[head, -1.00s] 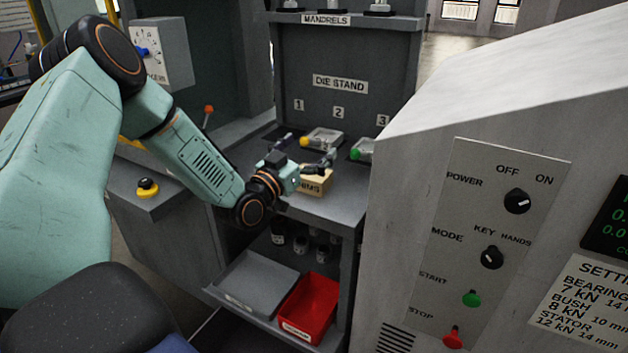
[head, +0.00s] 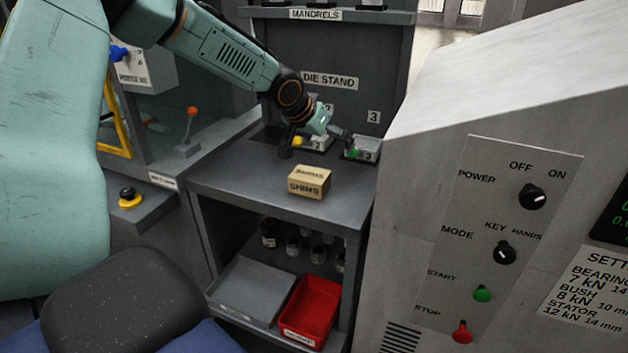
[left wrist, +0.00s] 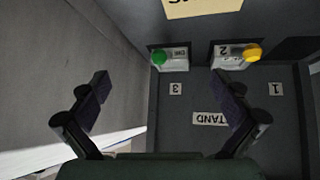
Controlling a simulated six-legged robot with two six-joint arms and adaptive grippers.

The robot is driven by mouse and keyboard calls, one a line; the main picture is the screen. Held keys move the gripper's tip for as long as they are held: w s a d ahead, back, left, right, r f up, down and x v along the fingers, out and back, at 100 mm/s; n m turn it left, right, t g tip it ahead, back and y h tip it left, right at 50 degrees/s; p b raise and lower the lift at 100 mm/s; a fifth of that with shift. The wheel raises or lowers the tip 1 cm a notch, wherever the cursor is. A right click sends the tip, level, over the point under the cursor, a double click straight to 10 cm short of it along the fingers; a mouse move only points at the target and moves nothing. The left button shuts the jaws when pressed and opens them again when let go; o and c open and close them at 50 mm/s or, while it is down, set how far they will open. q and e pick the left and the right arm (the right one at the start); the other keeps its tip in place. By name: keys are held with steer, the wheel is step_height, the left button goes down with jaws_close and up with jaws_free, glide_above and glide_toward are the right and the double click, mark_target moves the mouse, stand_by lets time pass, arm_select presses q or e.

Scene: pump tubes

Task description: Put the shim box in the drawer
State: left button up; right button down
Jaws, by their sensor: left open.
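The shim box (head: 309,183), a small tan block lettered SHIMS, rests on the grey bench top near its front edge. In the left wrist view part of it (left wrist: 204,8) shows at the top edge, cut off. My left gripper (head: 319,150) is open and empty, above and behind the box, in front of the die stand. Its two spread fingers also show in the left wrist view (left wrist: 167,97) with nothing between them. A grey tray (head: 252,288) sits low under the bench; I cannot tell if it is the drawer. My right gripper is not in view.
A red bin (head: 311,306) stands beside the grey tray. Dark bottles (head: 269,233) stand on the shelf behind. Die blocks with a yellow knob (head: 298,141) and a green knob (head: 354,153) are near my left gripper. The control cabinet (head: 440,150) bounds the right.

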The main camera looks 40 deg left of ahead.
mark_target(309, 174)
arm_select(q)
steer(key=s+a+f+n+g, duration=0.1)
steer(key=f, duration=0.1)
steer(key=s+a+f+n+g+y, duration=0.1)
steer(key=s+f, duration=0.1)
steer(key=s+a+f+g, duration=0.1)
steer(key=f+g, duration=0.1)
steer(key=shift+s+a+n+y, duration=0.2)
steer(key=shift+s+n+y, duration=0.1)
steer(key=shift+n, duration=0.1)
steer(key=x, duration=0.2)
steer(key=w+b+x, duration=0.1)
steer(key=x, duration=0.1)
steer(key=shift+f, duration=0.1)
steer(key=shift+w+f, duration=0.15)
steer(key=shift+f, duration=0.05)
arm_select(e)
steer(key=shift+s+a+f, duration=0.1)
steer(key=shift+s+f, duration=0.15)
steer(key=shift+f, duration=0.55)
